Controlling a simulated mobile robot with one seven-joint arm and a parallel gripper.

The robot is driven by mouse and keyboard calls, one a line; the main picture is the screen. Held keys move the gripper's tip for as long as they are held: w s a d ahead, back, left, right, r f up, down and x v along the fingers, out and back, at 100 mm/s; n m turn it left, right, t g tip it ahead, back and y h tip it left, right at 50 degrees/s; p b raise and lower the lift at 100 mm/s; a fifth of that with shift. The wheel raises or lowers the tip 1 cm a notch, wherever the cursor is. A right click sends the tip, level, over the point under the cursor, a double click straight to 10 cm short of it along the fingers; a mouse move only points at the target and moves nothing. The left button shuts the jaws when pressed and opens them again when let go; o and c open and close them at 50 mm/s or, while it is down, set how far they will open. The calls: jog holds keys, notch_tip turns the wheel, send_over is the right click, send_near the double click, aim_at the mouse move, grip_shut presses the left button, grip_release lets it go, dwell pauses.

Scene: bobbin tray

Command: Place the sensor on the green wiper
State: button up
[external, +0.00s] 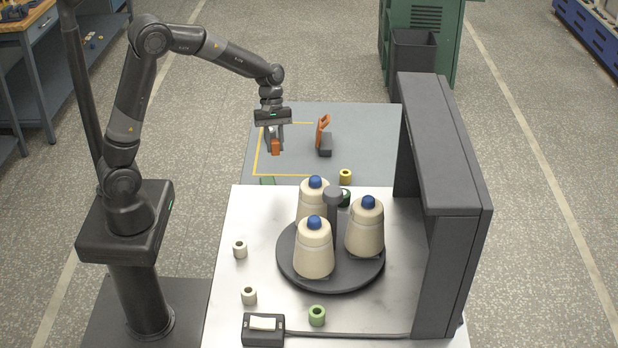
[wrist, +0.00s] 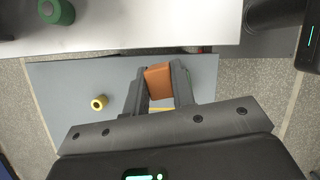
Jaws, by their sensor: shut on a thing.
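My gripper (external: 274,143) is shut on a small orange block, which I take as the sensor (external: 276,148). It holds the block above the lower grey surface. In the wrist view the sensor (wrist: 158,81) sits between the two fingers of my gripper (wrist: 160,88), slightly tilted. A flat green piece, seemingly the green wiper (external: 268,181), lies on the grey surface against the back edge of the white table. It is below and nearer the camera than the gripper, apart from the sensor. The table edge hides part of it. I cannot make it out surely in the wrist view.
An orange-handled dark tool (external: 323,137) stands right of the gripper. A yellow spool (external: 345,176) is near the white table (external: 225,275). Yellow lines (external: 256,150) mark the grey surface (external: 370,130).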

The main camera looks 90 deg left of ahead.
jog(key=s+d+f, duration=0.1)
jog(key=s+d+f+m, duration=0.1)
jog(key=d+f, duration=0.1)
jog(key=s+d+f+m+g, duration=0.1)
jog(key=s+d+f, duration=0.1)
jog(key=shift+f, duration=0.25)
send_over(272, 181)
notch_tip(272, 181, down, 7)
jog(key=shift+f, duration=2.05)
jog(key=shift+f, duration=0.15)
jog(key=o, duration=1)
jog(key=v, duration=1.2)
